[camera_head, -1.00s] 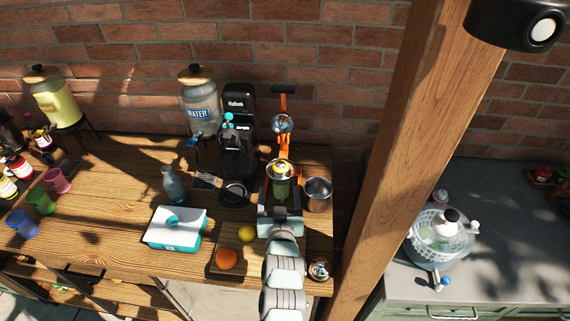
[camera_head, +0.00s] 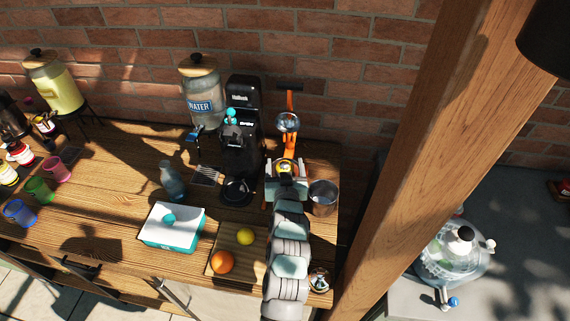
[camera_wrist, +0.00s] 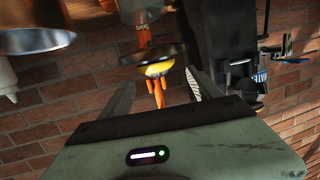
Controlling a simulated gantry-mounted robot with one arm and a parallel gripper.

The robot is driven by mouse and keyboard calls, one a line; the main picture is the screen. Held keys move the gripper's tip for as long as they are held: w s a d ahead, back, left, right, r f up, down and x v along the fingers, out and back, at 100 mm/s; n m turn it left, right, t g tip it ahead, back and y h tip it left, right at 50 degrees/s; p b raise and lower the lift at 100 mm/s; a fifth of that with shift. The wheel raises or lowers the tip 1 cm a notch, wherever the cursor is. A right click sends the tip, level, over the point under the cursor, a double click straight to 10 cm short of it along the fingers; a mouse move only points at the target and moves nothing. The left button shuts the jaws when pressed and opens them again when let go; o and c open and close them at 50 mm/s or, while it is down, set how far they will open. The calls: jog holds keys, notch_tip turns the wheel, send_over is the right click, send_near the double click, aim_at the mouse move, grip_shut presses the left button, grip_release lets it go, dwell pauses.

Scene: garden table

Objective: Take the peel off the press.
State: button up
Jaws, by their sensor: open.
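The orange press (camera_head: 291,105) stands near the back right of the table, with a round metal head (camera_head: 287,122) above its cup. The yellow peel (camera_head: 285,165) shows at the press cup, partly hidden by my gripper. In the wrist view the peel (camera_wrist: 158,68) is a small yellow piece against a dark round rim, with orange press parts beside it. My gripper (camera_wrist: 160,80) is open and empty, one finger on each side of the peel in that view. I cannot tell whether either finger touches it. In the head view my gripper (camera_head: 287,178) is just in front of the press.
A metal pot (camera_head: 323,197) stands close right of the press. A black machine (camera_head: 241,140) stands close on its left. A cutting board (camera_head: 219,246) holds an orange (camera_head: 222,262) and a lemon (camera_head: 245,236). A white-teal box (camera_head: 172,227) lies further left.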

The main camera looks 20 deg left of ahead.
aim_at(285, 158)
jog(key=shift+f+p+x, duration=0.15)
jog(key=shift+p+x, duration=0.05)
jog(key=shift+x, duration=1.05)
jog(key=shift+f+p+x, duration=0.15)
jog(key=shift+x, duration=1.15)
jog(key=shift+d, duration=0.1)
jog(key=shift+c, duration=0.3)
jog(key=c, duration=1.5)
jog(key=shift+r, duration=0.15)
